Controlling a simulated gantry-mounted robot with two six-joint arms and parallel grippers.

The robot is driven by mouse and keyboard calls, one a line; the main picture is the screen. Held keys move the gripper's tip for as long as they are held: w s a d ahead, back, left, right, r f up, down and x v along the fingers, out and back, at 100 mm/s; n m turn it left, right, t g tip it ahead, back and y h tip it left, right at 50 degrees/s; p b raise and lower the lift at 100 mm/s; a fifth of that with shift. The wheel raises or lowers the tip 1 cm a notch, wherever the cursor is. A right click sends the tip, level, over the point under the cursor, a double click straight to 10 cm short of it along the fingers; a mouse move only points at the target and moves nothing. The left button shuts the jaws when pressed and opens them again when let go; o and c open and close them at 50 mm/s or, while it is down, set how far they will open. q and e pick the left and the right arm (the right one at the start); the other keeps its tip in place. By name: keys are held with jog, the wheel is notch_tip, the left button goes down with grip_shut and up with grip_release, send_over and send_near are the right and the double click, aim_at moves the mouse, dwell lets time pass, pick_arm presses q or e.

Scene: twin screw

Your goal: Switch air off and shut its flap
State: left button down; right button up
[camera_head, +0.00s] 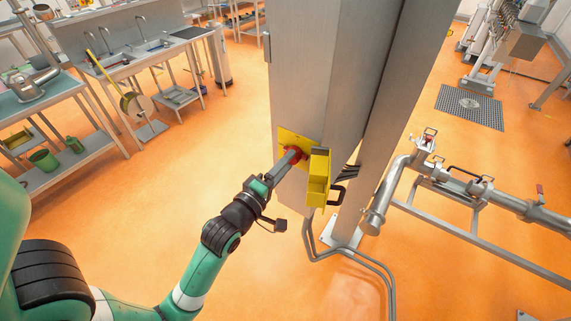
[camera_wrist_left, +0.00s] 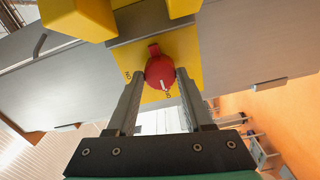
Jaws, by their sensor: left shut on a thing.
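A yellow switch plate (camera_head: 285,136) is fixed to the grey steel column. Its red knob (camera_wrist_left: 160,71) sits between the two fingers of my left gripper (camera_wrist_left: 160,80), which are shut on it. In the head view my left gripper (camera_head: 290,158) reaches the plate from the lower left and partly hides the knob. The knob's white mark points toward a small label at its edge in the wrist view; I cannot read the label surely. The yellow flap (camera_head: 319,180) stands open, swung out to the right of the plate, with a black handle (camera_head: 337,196). My right gripper is not in view.
The column (camera_head: 325,75) rises beside a second steel post. Grey conduits (camera_head: 345,252) run down from it to the floor. Steel pipework (camera_head: 455,188) stands at the right. A work table (camera_head: 60,165) and sinks are at the left. The orange floor between is clear.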

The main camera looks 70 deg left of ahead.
pick_arm(q)
jog(key=shift+c, duration=1.5)
grip_release()
jog(key=p+v, duration=0.3)
jog(key=v, duration=0.8)
jog(key=shift+s+d, duration=0.2)
jog(key=shift+d, duration=0.05)
